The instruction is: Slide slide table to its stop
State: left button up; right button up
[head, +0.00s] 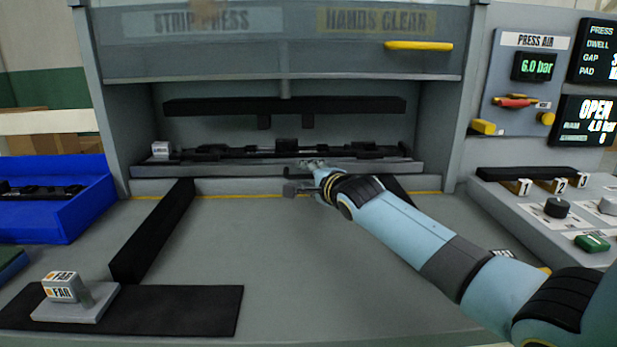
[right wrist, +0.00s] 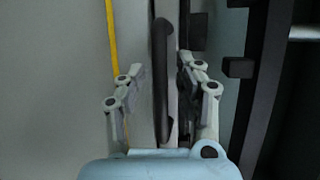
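The slide table (head: 400,167) is a grey plate in the press opening, carrying black fixture parts and a small white labelled block (head: 160,149). My right gripper (head: 303,178) is at the middle of its front edge. In the right wrist view, a black bar handle (right wrist: 163,60) lies between the two fingers of my right gripper (right wrist: 162,76). The fingers are open, with a gap on each side of the handle. My left gripper is not in view.
Black rails (head: 155,235) run on the bench before the press, past a yellow line (head: 235,195). A raised guard (head: 270,50) and black press bar (head: 285,105) are above. A blue bin (head: 60,215) stands left, a control panel (head: 530,205) right. The middle bench is clear.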

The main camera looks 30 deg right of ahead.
jog(key=v, duration=1.2)
dwell(0.4)
